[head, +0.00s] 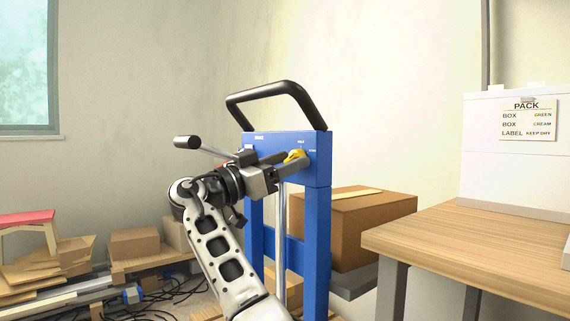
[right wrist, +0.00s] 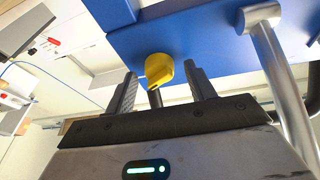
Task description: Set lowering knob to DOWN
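In the right wrist view the knob (right wrist: 158,69) shows between and just past the two dark fingertips. My right gripper (head: 291,161) is open, with its fingers pointing at the knob and a gap on either side of it. I cannot tell whether a finger touches it. Small white marks sit by the knob, too small to read, and the fingers partly cover it in the head view. My left gripper is not in view.
A lever with a black grip (head: 187,142) sticks out left of the former, and a black handle bar (head: 275,90) arches over it. A cardboard box (head: 375,215) stands behind. A wooden table (head: 480,250) is at the right; flat cardboard (head: 45,270) lies at the left.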

